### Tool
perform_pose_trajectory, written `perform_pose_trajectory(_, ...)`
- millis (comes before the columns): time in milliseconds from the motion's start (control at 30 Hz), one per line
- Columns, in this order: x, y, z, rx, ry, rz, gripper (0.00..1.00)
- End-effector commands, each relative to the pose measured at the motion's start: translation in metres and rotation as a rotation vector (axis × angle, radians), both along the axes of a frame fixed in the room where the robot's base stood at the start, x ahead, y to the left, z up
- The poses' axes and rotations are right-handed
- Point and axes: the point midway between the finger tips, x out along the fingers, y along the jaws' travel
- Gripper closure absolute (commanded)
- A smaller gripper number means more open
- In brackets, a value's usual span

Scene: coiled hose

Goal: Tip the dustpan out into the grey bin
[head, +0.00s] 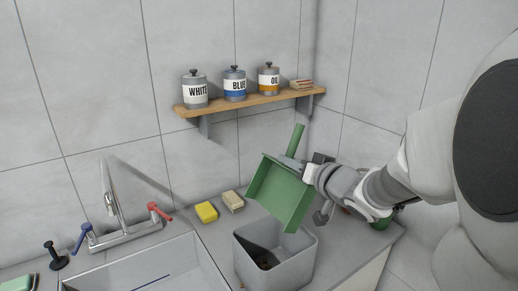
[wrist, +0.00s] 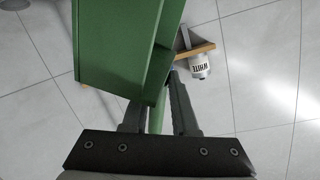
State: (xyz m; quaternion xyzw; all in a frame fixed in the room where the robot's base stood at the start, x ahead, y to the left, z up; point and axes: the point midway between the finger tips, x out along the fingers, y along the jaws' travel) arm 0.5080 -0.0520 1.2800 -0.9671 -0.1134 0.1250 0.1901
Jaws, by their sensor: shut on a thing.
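The green dustpan (head: 279,195) is held tilted steeply above the grey bin (head: 303,264), its handle pointing up and its wide edge down over the bin's opening. My gripper (head: 309,174) is shut on the dustpan's handle. In the wrist view the dustpan (wrist: 112,45) fills the upper left, and its handle runs down between the fingers of my gripper (wrist: 157,115). The visible inside of the pan looks bare. Small dark brown bits (head: 265,262) lie inside the bin. The bin stands upright on the counter; part of its inside is in shadow.
A sink (head: 150,267) with a tap (head: 122,232) is to the left of the bin. A yellow sponge (head: 206,212) and a beige block (head: 231,201) lie behind the bin. A wall shelf (head: 250,102) with labelled jars is above. A dark green item (head: 382,222) is at right.

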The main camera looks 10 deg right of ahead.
Motion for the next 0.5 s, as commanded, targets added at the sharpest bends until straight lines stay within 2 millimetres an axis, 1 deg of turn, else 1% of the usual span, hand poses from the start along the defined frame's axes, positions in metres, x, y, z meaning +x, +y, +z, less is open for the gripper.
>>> perform_pose_trajectory(33,-0.001,0.002,0.003,0.008,0.003,0.001,1.0)
perform_pose_trajectory(233,-0.003,0.004,0.001,0.039,0.019,-0.002,1.0)
perform_pose_trajectory(367,-0.001,-0.002,-0.004,0.101,0.048,-0.003,1.0)
perform_pose_trajectory(500,0.003,-0.011,-0.013,0.224,0.1,-0.003,1.0)
